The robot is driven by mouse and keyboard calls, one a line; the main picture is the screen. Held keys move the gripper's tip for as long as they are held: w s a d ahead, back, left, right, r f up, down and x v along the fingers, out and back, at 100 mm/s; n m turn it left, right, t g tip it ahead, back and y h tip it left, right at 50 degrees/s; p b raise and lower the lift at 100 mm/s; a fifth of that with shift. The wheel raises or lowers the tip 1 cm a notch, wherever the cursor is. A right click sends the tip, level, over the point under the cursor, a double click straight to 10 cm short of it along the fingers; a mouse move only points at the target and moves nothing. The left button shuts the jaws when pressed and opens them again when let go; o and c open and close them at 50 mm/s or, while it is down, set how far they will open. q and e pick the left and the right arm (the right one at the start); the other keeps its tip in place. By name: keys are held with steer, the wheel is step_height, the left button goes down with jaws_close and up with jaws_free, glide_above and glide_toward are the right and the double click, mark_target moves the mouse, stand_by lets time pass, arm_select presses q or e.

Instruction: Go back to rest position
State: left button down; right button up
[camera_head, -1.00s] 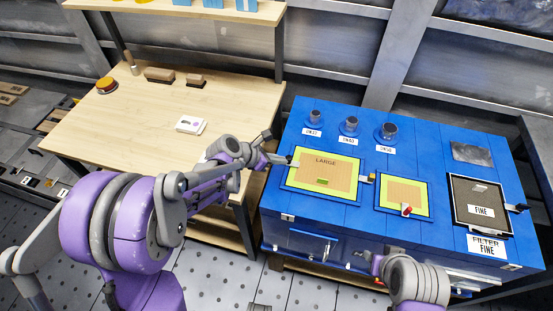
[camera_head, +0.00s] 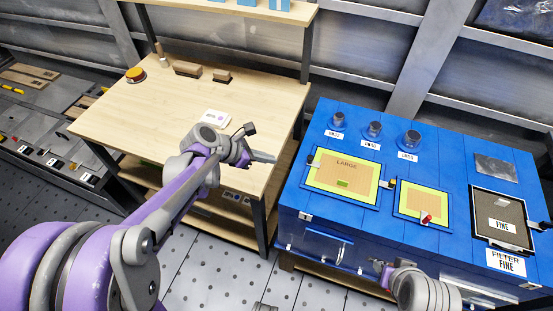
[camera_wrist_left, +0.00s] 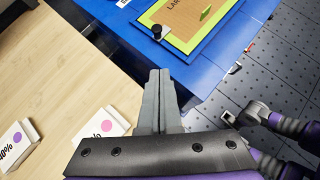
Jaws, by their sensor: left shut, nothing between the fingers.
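My left gripper (camera_head: 266,157) is shut and empty. It hangs over the right edge of the wooden table (camera_head: 140,115), apart from the blue cabinet (camera_head: 360,220). In the left wrist view its fingers (camera_wrist_left: 160,98) are pressed together, with the table to the left and the cabinet beyond. My right gripper (camera_head: 383,272) is low in front of the cabinet; it is too small and partly turned to tell its opening.
The cabinet top carries a LARGE panel (camera_head: 345,168), a smaller panel (camera_head: 422,202), a FINE filter (camera_head: 500,222) and three dark knobs. A white card box (camera_head: 215,118), brown blocks (camera_head: 187,68) and a red-yellow button (camera_head: 135,74) sit on the table.

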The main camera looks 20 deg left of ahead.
stand_by(0.6)
arm_select(q)
steer(key=s+m+g+y+p, duration=0.1)
steer(key=s+m+y, duration=0.5)
steer(key=s+m, duration=1.3)
steer(key=m, duration=0.7)
steer(key=shift+s+d+r+m+y+p, duration=0.2)
steer(key=shift+s+m+y+p, duration=0.1)
steer(key=shift+s+y, duration=0.1)
